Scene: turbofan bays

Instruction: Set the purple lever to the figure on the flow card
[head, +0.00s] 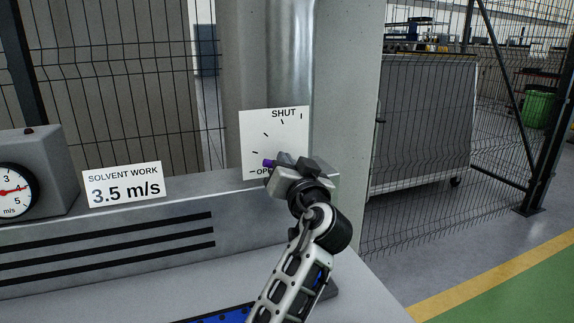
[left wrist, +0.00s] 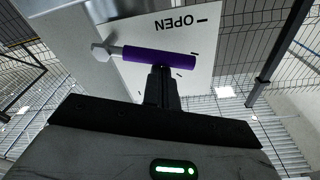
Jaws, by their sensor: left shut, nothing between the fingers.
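The purple lever (head: 268,162) shows as a short purple end at the lower left of a white dial plate (head: 262,128), near the OPEN mark. SHUT is printed at the plate's top. My left gripper (head: 284,172) is in front of the plate and hides much of the lever. In the left wrist view the purple grip of the lever (left wrist: 158,57) lies across the tips of my shut, empty fingers (left wrist: 163,75). I cannot tell whether they touch it. The flow card (head: 123,185) reads "SOLVENT WORK 3.5 m/s". My right gripper is not in view.
A round m/s gauge (head: 14,190) sits at the left; its red needle points right, between 3 and 5. A grey slotted housing (head: 120,235) runs below the card. A pillar (head: 345,100) stands behind the plate, and mesh fencing (head: 420,220) stands at the right.

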